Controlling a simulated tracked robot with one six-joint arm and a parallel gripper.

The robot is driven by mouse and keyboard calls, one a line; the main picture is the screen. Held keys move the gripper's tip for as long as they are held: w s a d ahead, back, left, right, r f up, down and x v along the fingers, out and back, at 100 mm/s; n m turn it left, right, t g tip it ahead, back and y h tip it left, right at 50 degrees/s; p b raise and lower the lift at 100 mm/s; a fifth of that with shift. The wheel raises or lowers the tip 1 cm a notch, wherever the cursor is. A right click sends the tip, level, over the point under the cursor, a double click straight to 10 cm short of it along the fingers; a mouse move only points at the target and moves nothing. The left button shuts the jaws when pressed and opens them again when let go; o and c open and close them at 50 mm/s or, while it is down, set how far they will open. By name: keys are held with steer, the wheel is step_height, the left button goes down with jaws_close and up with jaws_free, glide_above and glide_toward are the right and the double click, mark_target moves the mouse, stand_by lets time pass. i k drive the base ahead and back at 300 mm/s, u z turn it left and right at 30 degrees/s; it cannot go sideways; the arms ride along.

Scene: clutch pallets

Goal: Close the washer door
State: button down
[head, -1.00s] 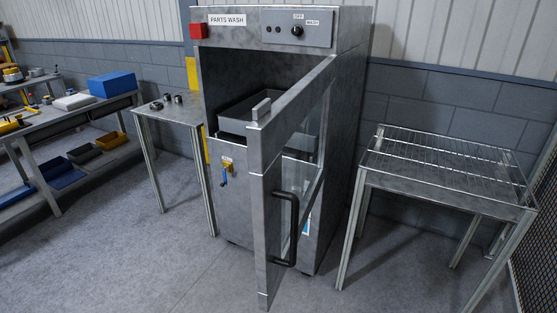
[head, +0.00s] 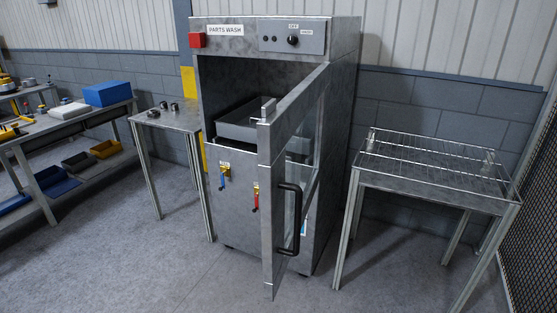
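The parts washer (head: 250,200) is a grey metal cabinet labelled "PARTS WASH" in the middle of the head view. Its door (head: 267,215) stands open, swung out toward me from the right side, with a window in it. A black bar handle (head: 291,219) is on the door's outer face. A grey tray (head: 238,122) sits inside the chamber. My gripper does not show in the head view.
A wire-topped table (head: 437,165) stands to the right and a small metal table (head: 170,116) to the left. A workbench (head: 60,128) with bins is at far left. The red and blue valve handles (head: 255,197) are on the washer front. The floor in front is clear.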

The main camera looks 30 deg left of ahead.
mark_target(280, 122)
steer(key=u, duration=1.15)
steer(key=i, duration=1)
steer(key=z, duration=1.1)
steer(key=k, duration=0.1)
steer(key=z, duration=0.1)
